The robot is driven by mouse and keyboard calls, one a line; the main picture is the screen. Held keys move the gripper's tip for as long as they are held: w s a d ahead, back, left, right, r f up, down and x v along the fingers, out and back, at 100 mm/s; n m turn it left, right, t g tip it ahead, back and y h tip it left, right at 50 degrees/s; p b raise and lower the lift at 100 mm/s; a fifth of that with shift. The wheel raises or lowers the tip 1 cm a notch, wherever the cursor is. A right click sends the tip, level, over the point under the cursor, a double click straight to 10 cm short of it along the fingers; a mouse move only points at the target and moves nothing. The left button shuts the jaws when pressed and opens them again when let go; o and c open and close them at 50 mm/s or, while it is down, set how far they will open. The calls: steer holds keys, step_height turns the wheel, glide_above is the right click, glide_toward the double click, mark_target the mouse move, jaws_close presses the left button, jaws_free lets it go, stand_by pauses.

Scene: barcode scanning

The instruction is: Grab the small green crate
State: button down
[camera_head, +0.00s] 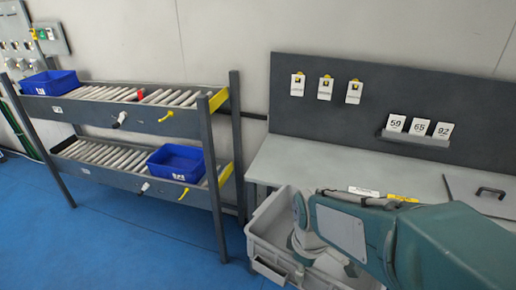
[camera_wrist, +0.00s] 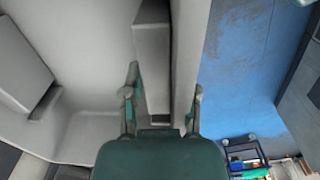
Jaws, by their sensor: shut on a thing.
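No crate that is plainly green shows in the head view. A light grey crate (camera_head: 268,262) is in front of the bench there, partly hidden by my teal and grey arm. In the wrist view, my gripper (camera_wrist: 163,97) has its two fingers on either side of a grey wall or rim (camera_wrist: 153,50) of a crate and is shut on it. The pale inside of a crate (camera_wrist: 100,95) spreads to the left of the fingers. The fingertips are not clear in the head view.
A two-level roller rack (camera_head: 140,108) stands at left, with a blue crate (camera_head: 50,83) on top and another blue crate (camera_head: 176,163) below. A grey bench (camera_head: 310,165) stands behind the arm. Blue floor (camera_head: 110,240) is open at front left.

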steer(key=w+f+m, duration=0.1)
steer(key=w, duration=0.2)
steer(key=w+d+f+m, duration=0.1)
steer(key=w+f+m, duration=0.1)
steer(key=w, duration=0.1)
steer(key=w+f+m, duration=0.1)
steer(key=w+f, duration=0.1)
steer(key=w, duration=0.2)
steer(key=shift+d+m, duration=0.25)
steer(key=shift+m, duration=0.15)
steer(key=w+d+f+m, duration=0.4)
steer(key=w+f+m, duration=0.2)
steer(key=w+f, duration=0.4)
steer(key=shift+f, duration=0.5)
